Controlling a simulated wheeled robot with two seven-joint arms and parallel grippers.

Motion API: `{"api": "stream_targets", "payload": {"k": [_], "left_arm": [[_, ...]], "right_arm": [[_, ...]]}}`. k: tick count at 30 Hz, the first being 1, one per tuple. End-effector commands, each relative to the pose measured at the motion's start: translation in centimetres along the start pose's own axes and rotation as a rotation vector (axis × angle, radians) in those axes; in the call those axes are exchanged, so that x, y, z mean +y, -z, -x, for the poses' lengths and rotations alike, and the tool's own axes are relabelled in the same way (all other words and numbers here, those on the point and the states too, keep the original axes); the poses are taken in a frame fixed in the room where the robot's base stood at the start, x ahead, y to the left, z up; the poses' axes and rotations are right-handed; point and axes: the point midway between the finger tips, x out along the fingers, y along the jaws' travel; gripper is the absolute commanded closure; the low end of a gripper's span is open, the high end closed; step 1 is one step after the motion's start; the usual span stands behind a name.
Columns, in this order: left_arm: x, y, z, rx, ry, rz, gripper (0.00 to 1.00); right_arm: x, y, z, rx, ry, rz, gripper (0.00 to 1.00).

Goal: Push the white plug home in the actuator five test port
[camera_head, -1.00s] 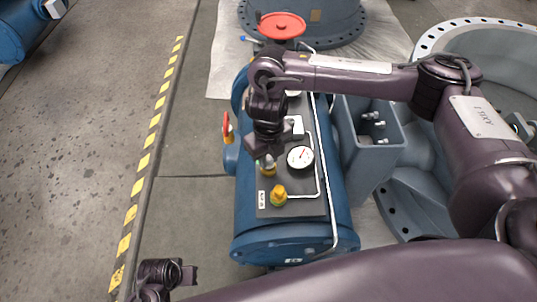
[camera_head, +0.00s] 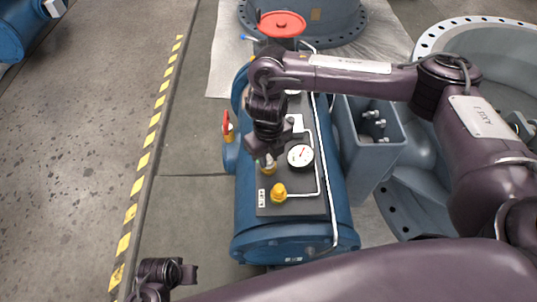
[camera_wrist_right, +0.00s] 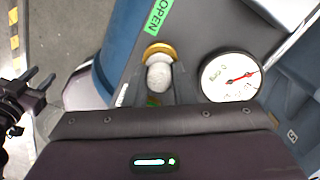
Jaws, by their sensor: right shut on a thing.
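The white plug (camera_wrist_right: 158,76) shows in the right wrist view with its rounded end at a brass ring-shaped port (camera_wrist_right: 160,49). The plug lines up with the port, but I cannot tell how deep it sits. My right gripper (camera_head: 267,158) is shut on the plug, with a finger on either side of it. In the head view the gripper hides most of the plug, and the brass port (camera_head: 268,169) shows just below its fingertips.
A round white gauge (camera_head: 300,156) stands close to the right of the port, on the dark panel of the blue actuator (camera_head: 290,230). A yellow fitting (camera_head: 278,193) sits nearer me. A red-handled valve (camera_head: 227,125) sticks out left. The floor to the left is clear.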

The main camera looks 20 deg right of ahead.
Motion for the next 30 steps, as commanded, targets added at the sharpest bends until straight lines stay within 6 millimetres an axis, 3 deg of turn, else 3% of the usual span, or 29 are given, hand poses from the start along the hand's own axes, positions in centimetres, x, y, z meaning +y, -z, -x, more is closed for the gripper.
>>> {"api": "stream_targets", "payload": {"k": [8, 9, 15, 20, 26, 30], "left_arm": [[0.00, -0.02, -0.14, 0.000, 0.000, 0.000, 0.64], [0.00, -0.02, -0.14, 0.000, 0.000, 0.000, 0.64], [0.00, -0.02, -0.13, 0.000, 0.000, 0.000, 0.64], [0.00, -0.02, -0.13, 0.000, 0.000, 0.000, 0.64], [0.00, -0.02, -0.13, 0.000, 0.000, 0.000, 0.64], [-0.01, -0.02, -0.13, 0.000, 0.000, 0.000, 0.64]], "right_arm": [[-0.01, 0.07, -0.29, 0.002, 0.001, 0.000, 0.97], [-0.01, 0.07, -0.29, 0.002, 0.000, 0.000, 0.76], [-0.01, 0.05, -0.26, 0.002, 0.000, 0.000, 0.52], [-0.01, 0.04, -0.24, 0.001, 0.000, 0.000, 0.52], [-0.01, 0.03, -0.23, 0.001, 0.000, 0.000, 0.30], [-0.01, 0.03, -0.22, 0.001, 0.000, 0.000, 0.30]]}}
